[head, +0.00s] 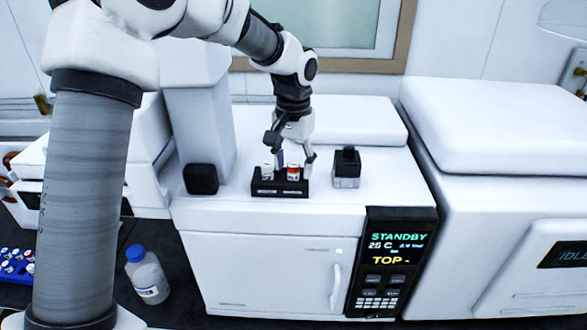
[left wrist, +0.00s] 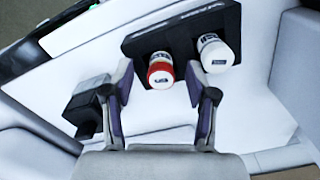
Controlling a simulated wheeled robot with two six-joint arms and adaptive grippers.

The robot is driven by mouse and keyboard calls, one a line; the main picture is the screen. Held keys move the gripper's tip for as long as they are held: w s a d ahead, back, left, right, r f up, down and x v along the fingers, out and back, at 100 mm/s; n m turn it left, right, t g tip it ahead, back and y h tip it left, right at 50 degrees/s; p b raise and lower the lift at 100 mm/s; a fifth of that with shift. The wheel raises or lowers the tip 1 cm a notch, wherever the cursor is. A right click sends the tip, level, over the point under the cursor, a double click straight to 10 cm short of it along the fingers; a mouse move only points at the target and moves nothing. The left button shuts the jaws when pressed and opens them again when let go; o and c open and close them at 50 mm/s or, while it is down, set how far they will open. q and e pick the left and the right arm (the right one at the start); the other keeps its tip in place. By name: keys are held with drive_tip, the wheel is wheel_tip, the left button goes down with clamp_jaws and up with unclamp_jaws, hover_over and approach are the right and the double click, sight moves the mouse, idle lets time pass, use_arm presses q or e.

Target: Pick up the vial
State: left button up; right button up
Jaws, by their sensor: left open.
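A small black rack (head: 279,188) stands on top of the white instrument and holds two vials. The red-banded vial (head: 293,171) is at the right of the rack, and a white-capped vial (head: 267,171) is at the left. In the left wrist view the red-banded vial (left wrist: 160,71) lies between my open left gripper's fingertips (left wrist: 160,88), and the white-capped vial (left wrist: 215,53) is just beyond the right finger. In the head view my left gripper (head: 291,148) reaches down over the rack from behind. I cannot tell whether a finger touches the vial. My right gripper is not in view.
A dark block with a grey base (head: 347,168) stands right of the rack. A black pad (head: 201,179) is at the left by a white tower (head: 199,115). A blue-capped bottle (head: 148,275) and a blue vial tray (head: 16,265) are lower left.

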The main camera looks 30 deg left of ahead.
use_arm(q)
drive_tip(key=shift+w+a+f, duration=0.15)
drive_tip(key=shift+w+f, duration=0.05)
drive_tip(key=shift+f, duration=0.25)
drive_tip(key=shift+s+r, duration=0.15)
clamp_jaws()
